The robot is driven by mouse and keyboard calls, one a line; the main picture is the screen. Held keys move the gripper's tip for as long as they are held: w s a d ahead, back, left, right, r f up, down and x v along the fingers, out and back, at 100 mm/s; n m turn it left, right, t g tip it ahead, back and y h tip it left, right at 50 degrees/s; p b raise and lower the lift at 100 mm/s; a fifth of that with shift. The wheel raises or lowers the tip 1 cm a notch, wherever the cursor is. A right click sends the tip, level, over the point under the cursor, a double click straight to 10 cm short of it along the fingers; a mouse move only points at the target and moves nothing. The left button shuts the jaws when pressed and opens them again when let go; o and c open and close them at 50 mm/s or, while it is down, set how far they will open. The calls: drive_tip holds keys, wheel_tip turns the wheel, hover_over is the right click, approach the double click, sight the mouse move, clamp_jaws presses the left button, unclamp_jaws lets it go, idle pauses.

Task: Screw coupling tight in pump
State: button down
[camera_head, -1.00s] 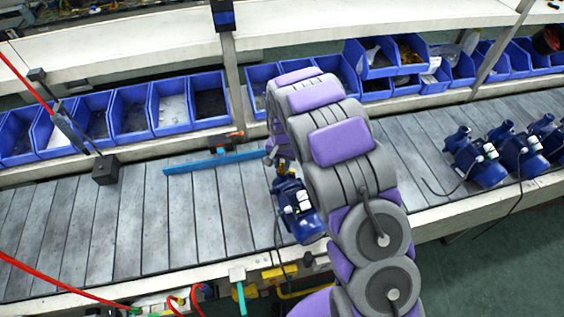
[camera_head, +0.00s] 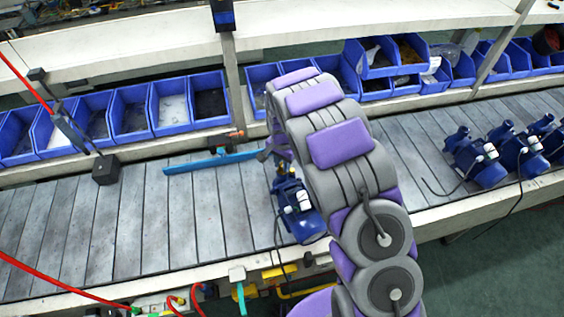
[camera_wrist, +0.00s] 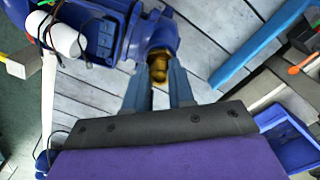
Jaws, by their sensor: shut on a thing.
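A blue pump (camera_head: 298,208) with white parts stands on the grey slatted conveyor, partly hidden by my arm in the head view. It also shows at the top of the wrist view (camera_wrist: 130,32). The brass coupling (camera_wrist: 160,68) sits at the mouth of the pump's round blue port. My gripper (camera_wrist: 160,80) is shut on the coupling, one finger on each side of it. In the head view the gripper is mostly hidden behind my arm. The coupling meets the port; how deep its thread sits is hidden.
A long blue bar (camera_head: 212,161) lies on the conveyor (camera_head: 130,220) left of the pump. Several more blue pumps (camera_head: 475,158) stand at the right. Blue bins (camera_head: 170,103) line the conveyor's back edge. A black block (camera_head: 105,170) stands at the left.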

drive_tip(key=shift+m, duration=1.7)
drive_tip(key=shift+m, duration=1.7)
drive_tip(key=m, duration=0.3)
drive_tip(key=shift+m+b, duration=0.3)
drive_tip(key=c, duration=1)
unclamp_jaws()
drive_tip(key=shift+c, duration=0.2)
